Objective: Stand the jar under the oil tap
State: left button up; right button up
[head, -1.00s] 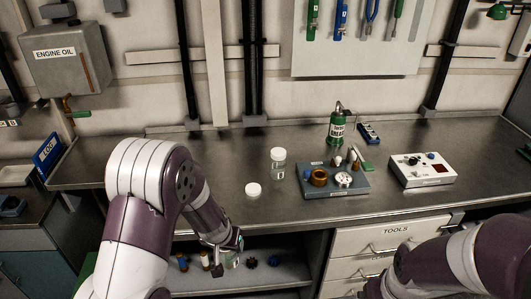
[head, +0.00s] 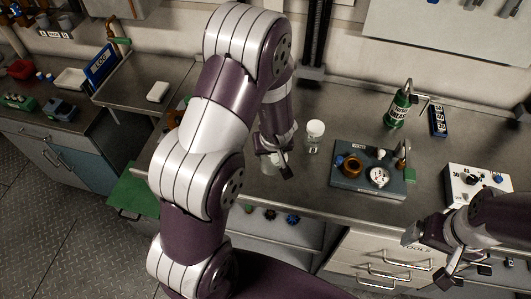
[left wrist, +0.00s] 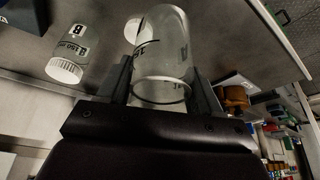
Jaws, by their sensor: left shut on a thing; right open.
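My left gripper (head: 280,170) is shut on a clear, open-mouthed jar (head: 268,163), held above the bench near its front edge. In the left wrist view the jar (left wrist: 166,50) sits between the two fingers, with black markings on its side. The oil tap (head: 118,41), with a green and orange handle, is at the upper left in the head view, below the grey oil tank (head: 110,8), mostly cut off by the frame. My right gripper (head: 425,238) is open and empty at the lower right, in front of the drawers.
A white-lidded jar (head: 314,132) stands right of my left gripper; its label B shows in the wrist view. A blue LOG board (head: 101,66) is near the tap.

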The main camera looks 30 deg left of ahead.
pick_arm(q)
jog(key=a+f+b, duration=0.1)
jog(key=f, duration=0.1)
jog(key=w+a+f+b, duration=0.1)
jog(key=a+f, duration=0.1)
jog(key=f, duration=0.1)
jog(key=a+f+b, duration=0.2)
jog(key=shift+w+a+f, duration=0.15)
jog(key=shift+w+f, duration=0.15)
jog(key=shift+w, duration=0.05)
jog(key=shift+s+a+r, duration=0.1)
jog(key=shift+s, duration=0.1)
jog(key=shift+w, duration=0.1)
jog(key=o, duration=0.7)
jog(key=shift+f, duration=0.2)
jog(key=o, duration=0.3)
jog(key=shift+o, duration=0.2)
pick_arm(e)
notch_tip(320, 180, down, 5)
jog(key=shift+r, duration=0.1)
pick_arm(q)
jog(key=shift+r, duration=0.15)
